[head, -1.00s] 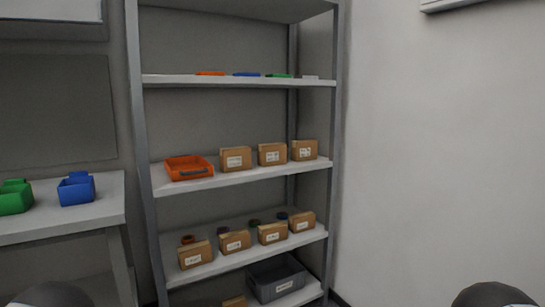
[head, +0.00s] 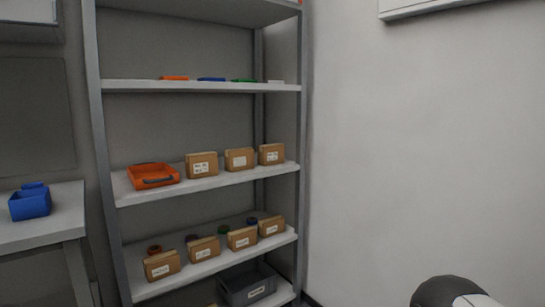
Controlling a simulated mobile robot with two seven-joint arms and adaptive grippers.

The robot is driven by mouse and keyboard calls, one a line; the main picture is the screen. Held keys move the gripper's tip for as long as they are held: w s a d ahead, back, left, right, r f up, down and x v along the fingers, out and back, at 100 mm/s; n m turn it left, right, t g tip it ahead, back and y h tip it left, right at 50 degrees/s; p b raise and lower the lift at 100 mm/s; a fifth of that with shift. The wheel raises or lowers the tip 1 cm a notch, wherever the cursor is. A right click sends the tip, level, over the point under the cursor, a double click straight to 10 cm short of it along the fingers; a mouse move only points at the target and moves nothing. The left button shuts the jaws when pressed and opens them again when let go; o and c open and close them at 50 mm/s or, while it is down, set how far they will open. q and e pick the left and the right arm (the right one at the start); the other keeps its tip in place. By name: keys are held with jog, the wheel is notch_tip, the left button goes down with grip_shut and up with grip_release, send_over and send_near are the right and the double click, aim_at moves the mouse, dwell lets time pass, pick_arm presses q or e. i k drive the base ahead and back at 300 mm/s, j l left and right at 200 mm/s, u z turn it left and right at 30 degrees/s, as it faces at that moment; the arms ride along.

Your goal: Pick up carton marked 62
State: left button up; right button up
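Several small brown cartons with white labels stand on the grey shelf rack. On the middle shelf are a left carton (head: 202,166), a centre carton (head: 241,159) and a right carton (head: 271,154). On the lower shelf is a row of similar cartons, from the leftmost (head: 162,265) to the rightmost (head: 271,225). The label markings are too small to read, so I cannot tell which is marked 62. Neither gripper is in view; only a rounded part of my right arm shows at the bottom right.
An orange bin (head: 153,176) sits left of the middle-shelf cartons. A grey crate (head: 247,285) is on the bottom shelf. A blue bin (head: 30,203) stands on the white bench (head: 62,212) at left. Rack posts (head: 104,170) flank the shelves; a bare wall is at right.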

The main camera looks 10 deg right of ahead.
aim_at(200, 165)
jog(key=i+j+z, duration=0.25)
jog(key=i+j, duration=0.25)
jog(key=j, duration=0.2)
jog(key=i+j+z, duration=0.15)
jog(key=j, duration=0.25)
jog(key=i+j+z, duration=0.15)
jog(key=j, duration=0.25)
jog(key=i, duration=0.1)
